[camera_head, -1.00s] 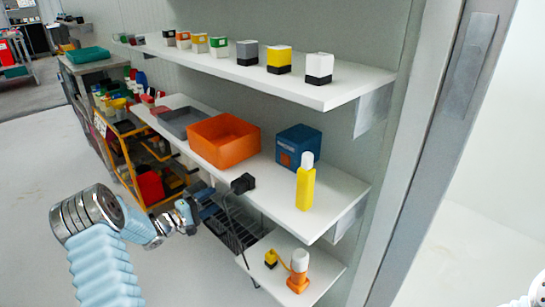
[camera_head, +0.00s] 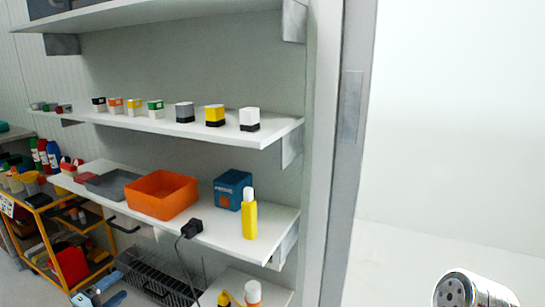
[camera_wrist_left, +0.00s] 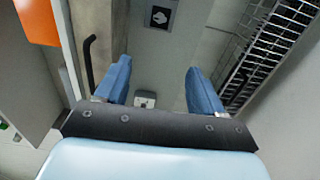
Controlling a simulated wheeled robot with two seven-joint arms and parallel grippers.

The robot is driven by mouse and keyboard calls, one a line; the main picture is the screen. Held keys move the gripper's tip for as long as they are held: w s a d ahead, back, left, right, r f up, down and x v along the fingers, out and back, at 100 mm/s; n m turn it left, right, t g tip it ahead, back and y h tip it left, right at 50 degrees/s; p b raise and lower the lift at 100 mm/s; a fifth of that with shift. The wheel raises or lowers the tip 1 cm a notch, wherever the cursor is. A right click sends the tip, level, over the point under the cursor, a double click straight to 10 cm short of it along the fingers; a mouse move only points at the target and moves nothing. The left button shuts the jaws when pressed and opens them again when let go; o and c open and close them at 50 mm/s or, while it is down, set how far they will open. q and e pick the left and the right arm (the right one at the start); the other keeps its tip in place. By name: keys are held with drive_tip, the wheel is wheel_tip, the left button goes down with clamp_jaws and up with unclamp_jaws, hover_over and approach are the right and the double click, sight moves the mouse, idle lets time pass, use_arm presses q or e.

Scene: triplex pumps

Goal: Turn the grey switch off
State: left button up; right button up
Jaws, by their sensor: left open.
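My left gripper (camera_head: 106,288) is at the lower left of the head view, below the shelf with the orange bin. In the left wrist view its two blue fingers (camera_wrist_left: 158,88) are spread apart with nothing between their tips. A small pale grey fitting with a dark mark (camera_wrist_left: 145,99) shows beyond and between the fingers, apart from them; I cannot tell whether it is the grey switch. My right gripper is out of view.
A shelf carries an orange bin (camera_head: 162,194), a blue box (camera_head: 232,188) and a yellow bottle (camera_head: 250,220). A black wire rack (camera_head: 160,285) is below; it also shows in the left wrist view (camera_wrist_left: 280,40). A black bent handle (camera_wrist_left: 90,62) lies left of the fingers.

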use_arm(q)
drive_tip(key=d+f+m+g+y, duration=0.1)
drive_tip(key=d+f+m+g, duration=0.15)
drive_tip(key=d+f, duration=0.6)
drive_tip(key=d+f+m+g+y, duration=0.1)
drive_tip(key=d+f+g+y, duration=0.15)
drive_tip(key=d+f, duration=0.65)
drive_tip(key=s+d+f+m+g, duration=0.2)
drive_tip(key=s+d+m+g, duration=0.2)
drive_tip(key=s+d, duration=0.6)
drive_tip(key=s+d+f+m+g, duration=0.3)
drive_tip(key=s+d+g, duration=0.4)
drive_tip(key=s, duration=1)
drive_tip(key=d+m+h, duration=0.1)
drive_tip(key=d, duration=0.2)
drive_tip(key=shift+s+f+m, duration=0.15)
drive_tip(key=shift+f+m, duration=0.15)
drive_tip(key=shift+m, duration=0.05)
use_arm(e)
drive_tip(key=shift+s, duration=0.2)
